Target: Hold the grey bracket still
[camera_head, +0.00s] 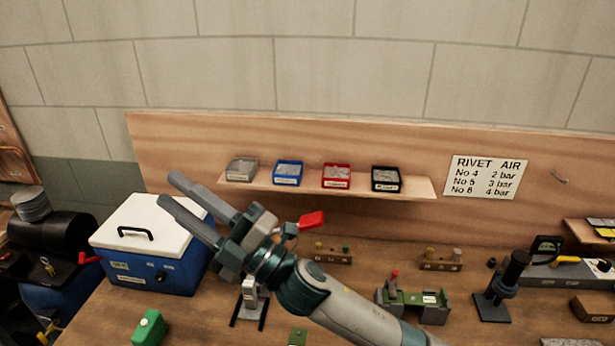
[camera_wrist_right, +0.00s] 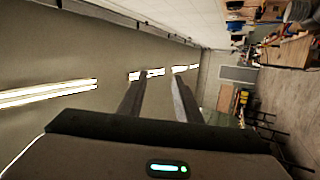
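My right gripper (camera_head: 167,188) is raised over the bench in front of the white-lidded blue box. Its two grey fingers are apart with nothing between them; the right wrist view also shows the empty fingers (camera_wrist_right: 155,97), with ceiling lights beyond. A small light-grey piece (camera_head: 250,292) stands on dark rails below my right arm, apart from the gripper. A grey fixture (camera_head: 435,312) with a green part and a red knob sits to the right of my forearm. I cannot tell which of these is the grey bracket. My left gripper is not in view.
The blue box (camera_head: 165,277) stands at left on the wooden bench (camera_head: 215,318). A green object (camera_head: 149,328) lies in front of it. A shelf (camera_head: 415,187) holds several small bins. A black tool stand (camera_head: 493,306) is at right.

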